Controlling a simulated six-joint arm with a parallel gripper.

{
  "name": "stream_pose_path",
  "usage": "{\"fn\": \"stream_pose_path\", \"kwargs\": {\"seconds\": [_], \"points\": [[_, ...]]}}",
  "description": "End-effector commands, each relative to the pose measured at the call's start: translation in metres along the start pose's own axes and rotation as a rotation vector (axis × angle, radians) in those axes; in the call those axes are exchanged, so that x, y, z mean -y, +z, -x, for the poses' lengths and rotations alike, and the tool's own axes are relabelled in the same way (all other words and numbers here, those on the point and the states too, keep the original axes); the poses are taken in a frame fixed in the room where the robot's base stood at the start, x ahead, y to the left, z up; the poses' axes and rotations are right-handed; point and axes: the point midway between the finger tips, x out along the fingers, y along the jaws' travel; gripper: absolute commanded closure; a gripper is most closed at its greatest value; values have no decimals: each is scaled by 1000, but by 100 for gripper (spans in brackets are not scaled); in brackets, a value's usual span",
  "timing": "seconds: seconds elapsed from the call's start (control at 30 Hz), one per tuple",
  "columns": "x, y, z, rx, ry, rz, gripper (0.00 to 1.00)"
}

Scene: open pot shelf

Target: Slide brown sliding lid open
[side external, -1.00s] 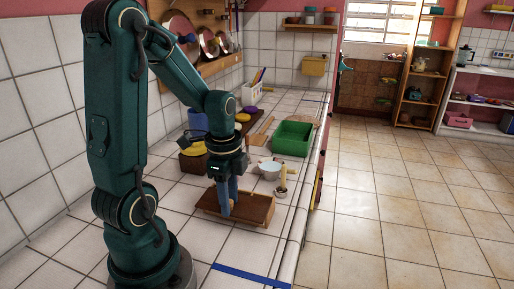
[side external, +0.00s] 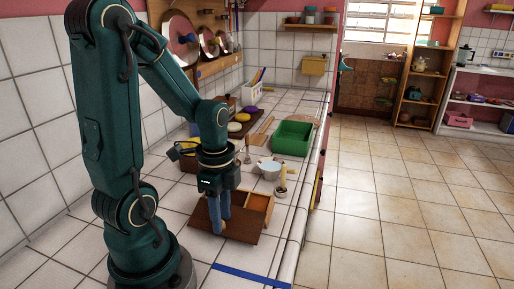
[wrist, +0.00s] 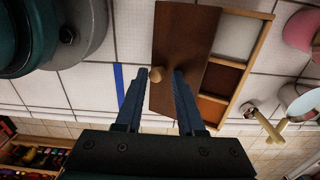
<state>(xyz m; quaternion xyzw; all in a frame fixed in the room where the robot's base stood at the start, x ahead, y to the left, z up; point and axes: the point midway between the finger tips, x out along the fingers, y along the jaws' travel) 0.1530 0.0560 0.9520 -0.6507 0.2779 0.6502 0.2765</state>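The brown sliding lid (side external: 237,225) lies partly off its wooden box (side external: 268,212), shifted to the near left in the side view. Part of the box is uncovered along its right side. In the wrist view the lid (wrist: 188,50) shows a round wooden knob (wrist: 155,75), and the box's open strip (wrist: 222,75) has several divided sections. My gripper (side external: 219,230) points down over the lid. In the wrist view my gripper's fingers (wrist: 160,74) are apart, with the knob between their tips, closer to the left finger. A gap shows beside the knob.
A white bowl (side external: 268,168) and a small pot with a wooden utensil (side external: 281,190) stand close behind the box. A green bin (side external: 292,138) is farther back. Blue tape (side external: 250,277) marks the near counter, which is clear there. The counter edge is at right.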

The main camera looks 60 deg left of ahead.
Motion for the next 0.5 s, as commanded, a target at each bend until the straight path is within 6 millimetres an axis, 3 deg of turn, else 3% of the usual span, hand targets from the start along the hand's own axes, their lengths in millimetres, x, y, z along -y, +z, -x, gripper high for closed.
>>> {"fn": "stream_pose_path", "kwargs": {"seconds": [0.5], "points": [[6,1,0,3,-4,0,62]]}}
